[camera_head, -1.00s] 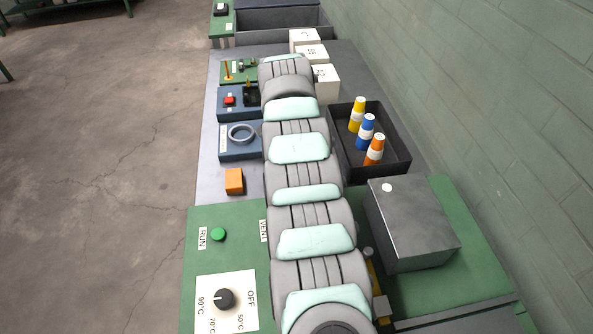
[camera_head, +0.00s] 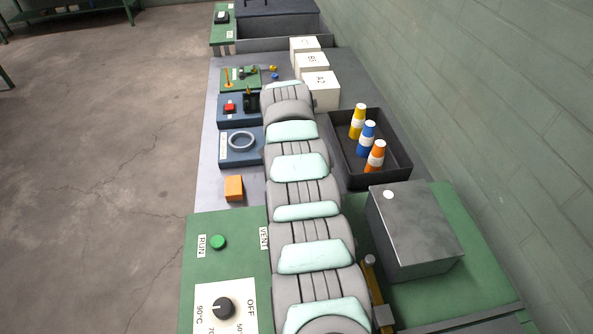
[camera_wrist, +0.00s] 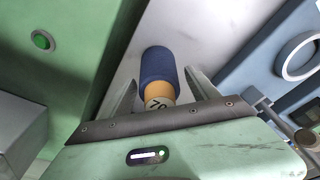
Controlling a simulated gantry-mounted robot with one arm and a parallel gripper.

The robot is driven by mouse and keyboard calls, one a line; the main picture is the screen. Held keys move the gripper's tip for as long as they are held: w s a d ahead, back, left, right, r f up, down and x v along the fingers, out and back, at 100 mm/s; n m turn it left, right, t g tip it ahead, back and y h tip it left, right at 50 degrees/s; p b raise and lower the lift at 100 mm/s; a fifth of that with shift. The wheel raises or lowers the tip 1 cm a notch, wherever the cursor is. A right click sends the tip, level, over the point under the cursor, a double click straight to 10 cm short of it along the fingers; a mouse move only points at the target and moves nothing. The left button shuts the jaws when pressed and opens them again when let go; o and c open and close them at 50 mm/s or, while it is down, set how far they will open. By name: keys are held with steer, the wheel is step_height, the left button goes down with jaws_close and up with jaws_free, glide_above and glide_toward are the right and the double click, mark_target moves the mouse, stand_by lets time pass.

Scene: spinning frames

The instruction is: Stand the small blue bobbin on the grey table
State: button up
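In the wrist view a dark blue bobbin (camera_wrist: 158,66) with an orange-tan, labelled end shows between my gripper's fingers. Its labelled end is nearest the palm, partly hidden by it. My gripper (camera_wrist: 162,80) is open, with narrow gaps between the fingers and the bobbin on both sides. The grey table (camera_wrist: 207,25) lies behind the bobbin; I cannot tell whether the bobbin touches it. In the head view my arm hides the gripper and this bobbin. The grey table (camera_head: 213,183) shows there left of the arm.
An orange block (camera_head: 234,189) lies on the table between the green control panel (camera_head: 210,270) and the blue ring stand (camera_head: 241,146). A black tray (camera_head: 395,180) holds yellow, blue and orange cones. White boxes (camera_head: 325,92) and a grey metal box (camera_head: 415,230) stand at the right.

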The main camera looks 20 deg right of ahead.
steer(key=r+p, duration=0.1)
steer(key=r, duration=0.3)
steer(key=a+r+p, duration=0.1)
steer(key=r, duration=0.3)
steer(key=s+r+p, duration=0.1)
steer(key=r, duration=0.3)
steer(key=shift+a+r, duration=0.1)
steer(key=shift+a, duration=0.15)
